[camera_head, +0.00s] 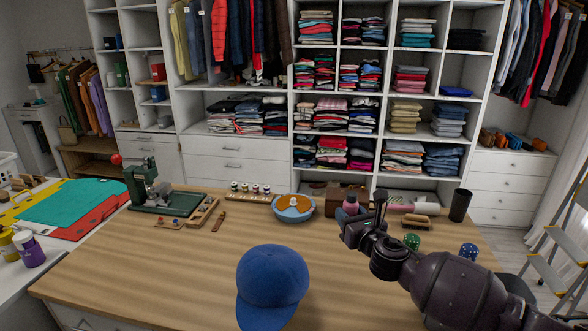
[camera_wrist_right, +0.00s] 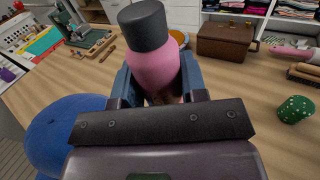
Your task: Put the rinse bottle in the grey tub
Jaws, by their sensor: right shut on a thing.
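A pink bottle with a dark grey cap, which I take as the rinse bottle (camera_head: 350,207), is at my right gripper (camera_head: 352,217) over the back right of the wooden table. In the right wrist view the bottle (camera_wrist_right: 160,68) stands between the two blue-grey fingers of my right gripper (camera_wrist_right: 160,82), which is shut on it. The fingers hide part of its lower body, and I cannot tell whether its base touches the table. I cannot make out a grey tub in either view. My left gripper is not in view.
A blue bowl (camera_head: 294,209), a brown box (camera_head: 347,192), a black cup (camera_head: 460,205) and a brush (camera_head: 415,221) stand along the table's back. A blue cap (camera_head: 272,285) lies at the front. A green press (camera_head: 150,187) is at left. The table's middle left is clear.

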